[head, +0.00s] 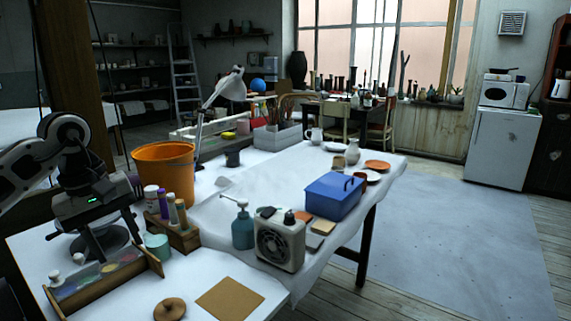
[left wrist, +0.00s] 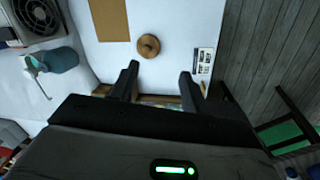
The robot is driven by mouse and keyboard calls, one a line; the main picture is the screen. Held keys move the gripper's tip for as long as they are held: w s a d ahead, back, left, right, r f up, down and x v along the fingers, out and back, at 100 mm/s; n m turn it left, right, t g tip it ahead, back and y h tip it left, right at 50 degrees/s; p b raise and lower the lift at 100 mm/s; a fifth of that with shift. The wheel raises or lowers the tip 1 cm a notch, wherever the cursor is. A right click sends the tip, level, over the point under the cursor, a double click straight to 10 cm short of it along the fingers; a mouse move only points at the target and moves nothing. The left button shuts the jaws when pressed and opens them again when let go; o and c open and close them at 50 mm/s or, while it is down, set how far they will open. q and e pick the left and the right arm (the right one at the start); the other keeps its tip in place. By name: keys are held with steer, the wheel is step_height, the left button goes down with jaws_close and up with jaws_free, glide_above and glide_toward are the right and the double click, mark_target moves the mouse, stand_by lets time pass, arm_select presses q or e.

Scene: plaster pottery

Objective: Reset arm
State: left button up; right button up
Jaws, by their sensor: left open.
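My left gripper (head: 114,240) comes in from the left in the head view. It hangs above the white-covered table, over a wooden tray of colours (head: 103,281). In the left wrist view the two dark fingers (left wrist: 158,78) stand apart with nothing held between them. A round wooden piece (left wrist: 148,46) shows beyond the fingertips and lies on the table in the head view (head: 170,309). My right gripper is in neither view.
Close to the left gripper stand an orange bucket (head: 163,169), a wooden rack of bottles (head: 174,232) and a teal cup (head: 158,247). A teal pump bottle (head: 243,228), a fan heater (head: 280,240) and a blue box (head: 335,196) stand further right. A brown board (head: 229,299) lies in front.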

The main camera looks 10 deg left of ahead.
arm_select(q)
steer(key=s+d+f+n+g+h, duration=0.1)
steer(key=d+f+h, duration=0.2)
steer(key=d, duration=0.5)
steer(key=d+f+n+h, duration=0.1)
steer(key=d+f+h, duration=0.25)
steer(key=d, duration=0.45)
steer(key=s+d+r+n+t+h, duration=0.2)
steer(key=d+n+t+h, duration=0.2)
steer(key=d+n+h, duration=0.45)
steer(key=s+d+r+n+t+h, duration=0.1)
steer(key=s+d+n+t+h, duration=0.3)
steer(key=n, duration=0.7)
steer(key=w+a+f+n+t+y, duration=0.1)
steer(key=a+f+n+t+y, duration=0.35)
steer(key=n, duration=0.95)
steer(key=a+f+n+t+y, duration=0.1)
steer(key=f+n+t+y, duration=0.45)
steer(key=n+y, duration=0.55)
steer(key=s+a+f+n+g+y+p, duration=0.1)
steer(key=s+f+n+g+y, duration=0.1)
steer(key=s+f+n+g, duration=0.5)
steer(key=s+f+n, duration=0.3)
steer(key=f+n, duration=0.3)
steer(key=n, duration=0.1)
steer(key=shift+s+a+f, duration=0.25)
steer(key=shift+a+f, duration=0.15)
